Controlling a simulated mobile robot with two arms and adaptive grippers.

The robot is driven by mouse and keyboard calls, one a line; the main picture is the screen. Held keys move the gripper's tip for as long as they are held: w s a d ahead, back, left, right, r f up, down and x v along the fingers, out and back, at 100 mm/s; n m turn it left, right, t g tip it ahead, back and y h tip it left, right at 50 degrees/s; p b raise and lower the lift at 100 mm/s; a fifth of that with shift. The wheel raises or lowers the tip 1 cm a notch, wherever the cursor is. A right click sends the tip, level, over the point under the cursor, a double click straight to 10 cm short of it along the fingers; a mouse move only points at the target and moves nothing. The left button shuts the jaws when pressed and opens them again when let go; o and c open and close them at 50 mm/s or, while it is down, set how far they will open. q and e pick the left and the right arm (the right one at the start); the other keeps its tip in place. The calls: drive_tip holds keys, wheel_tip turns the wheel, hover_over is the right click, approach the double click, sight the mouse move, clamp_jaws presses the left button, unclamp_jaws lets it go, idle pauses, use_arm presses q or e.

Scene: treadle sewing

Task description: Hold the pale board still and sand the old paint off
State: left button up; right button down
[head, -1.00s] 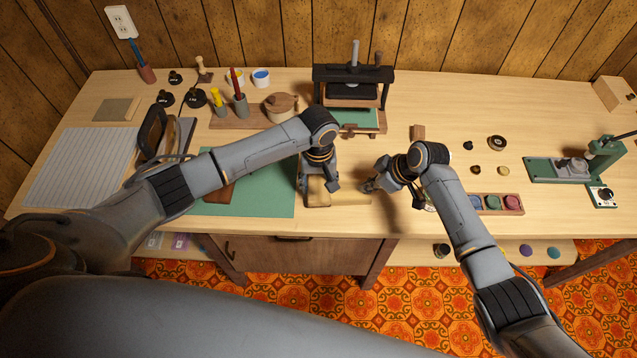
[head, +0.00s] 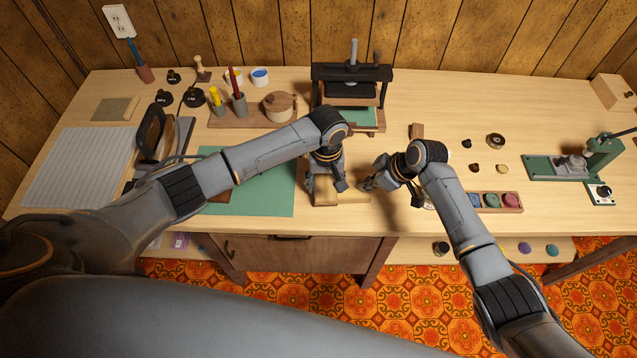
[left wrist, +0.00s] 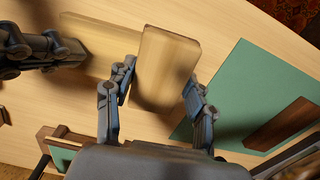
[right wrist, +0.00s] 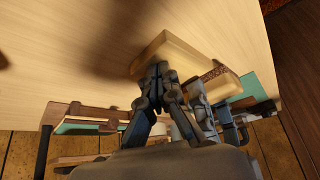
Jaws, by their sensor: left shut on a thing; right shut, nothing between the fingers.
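The pale board (head: 353,197) lies flat near the table's front edge; it also shows in the right wrist view (right wrist: 180,52). My right gripper (head: 368,186) is shut and empty, its fingertips (right wrist: 160,72) at the board's edge; I cannot tell how firmly they touch. My left gripper (head: 326,187) is shut on a pale wooden block (left wrist: 167,65), at the board's left end. In the right wrist view a brown speckled patch (right wrist: 208,75) shows between board and block; I cannot tell which of them carries it. The block's underside is hidden.
A green mat (head: 255,190) lies left of the block, with a brown piece (left wrist: 280,125) on it. A black press (head: 352,85) stands behind. A tray of colour pots (head: 497,202) is to the right. The table between press and right-hand tools is mostly clear.

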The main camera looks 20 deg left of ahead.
use_arm(q)
drive_tip(key=shift+d+f, duration=0.15)
drive_tip(key=shift+d, duration=0.1)
use_arm(e)
drive_tip(key=shift+s+f, duration=0.15)
drive_tip(key=shift+f, duration=0.05)
use_arm(q)
drive_tip(key=shift+a, duration=0.1)
drive_tip(key=shift+s+a+f, duration=0.1)
drive_tip(key=shift+s+a, duration=0.15)
drive_tip(key=shift+a, duration=0.4)
drive_tip(key=shift+s+a+f, duration=0.1)
drive_tip(key=shift+s+a, duration=0.15)
drive_tip(key=shift+a, duration=0.35)
use_arm(e)
drive_tip(key=shift+d, duration=0.25)
use_arm(q)
drive_tip(key=shift+w+d, duration=0.15)
drive_tip(key=shift+d, duration=0.5)
drive_tip(key=shift+c, duration=1.3)
use_arm(e)
drive_tip(key=shift+a, duration=0.15)
use_arm(q)
drive_tip(key=shift+w+d, duration=0.25)
drive_tip(key=shift+d, duration=0.4)
drive_tip(key=shift+s+a, duration=0.1)
use_arm(e)
drive_tip(key=shift+a, duration=0.1)
